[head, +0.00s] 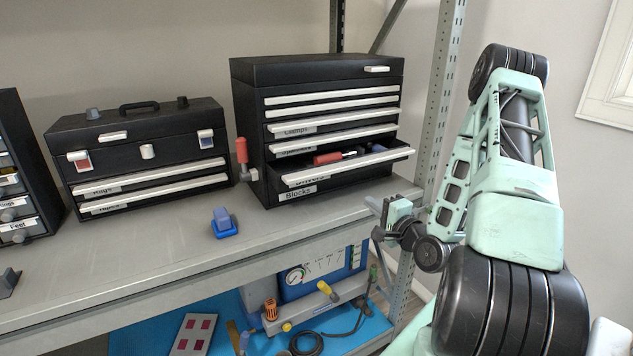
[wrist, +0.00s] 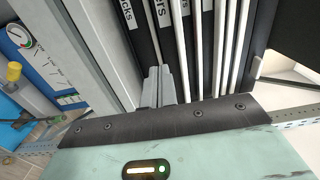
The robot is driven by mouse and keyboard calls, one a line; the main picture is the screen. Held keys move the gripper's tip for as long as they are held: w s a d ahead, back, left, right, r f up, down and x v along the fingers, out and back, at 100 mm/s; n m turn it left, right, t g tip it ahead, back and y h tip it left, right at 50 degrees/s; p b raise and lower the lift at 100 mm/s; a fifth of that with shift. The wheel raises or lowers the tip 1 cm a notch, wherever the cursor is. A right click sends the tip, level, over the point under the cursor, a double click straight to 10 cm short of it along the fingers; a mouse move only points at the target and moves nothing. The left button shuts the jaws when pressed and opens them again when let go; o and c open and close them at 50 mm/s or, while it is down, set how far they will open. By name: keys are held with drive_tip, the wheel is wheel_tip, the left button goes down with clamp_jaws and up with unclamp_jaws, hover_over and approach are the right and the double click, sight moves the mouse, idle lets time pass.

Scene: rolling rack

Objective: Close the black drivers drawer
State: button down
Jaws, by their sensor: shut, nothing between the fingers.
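The black drivers drawer (head: 348,173) is pulled out of the large black tool chest (head: 316,70) on the shelf. Its white front strip stands forward of the drawers above it, and red and dark tools show inside. My gripper (head: 373,204) is in front of the chest's lower right side, below the drawer's right end. In the wrist view my gripper (wrist: 156,84) is shut and empty, its fingers pointing toward the labelled drawer fronts. A partly cut-off drivers label (wrist: 161,14) shows just beyond the fingertips. I cannot tell whether the fingers touch the drawer.
The blocks drawer (head: 299,196) is below, closed. A smaller black toolbox (head: 140,150) and a blue object (head: 224,222) are on the shelf to the left. A metal rack post (head: 440,90) rises right of the chest, near my arm. The front shelf (head: 130,265) is mostly clear.

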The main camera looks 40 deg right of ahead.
drive_tip(key=w+b, duration=0.2)
drive_tip(key=b, duration=0.3)
approach(334, 176)
drive_tip(key=d+x, duration=0.1)
drive_tip(key=x, duration=0.5)
drive_tip(key=shift+w+d+f, duration=0.15)
drive_tip(key=shift+w+f, duration=0.15)
drive_tip(key=shift+f, duration=0.15)
drive_tip(key=shift+w, duration=0.25)
drive_tip(key=x, duration=0.4)
drive_tip(key=shift+b, duration=0.4)
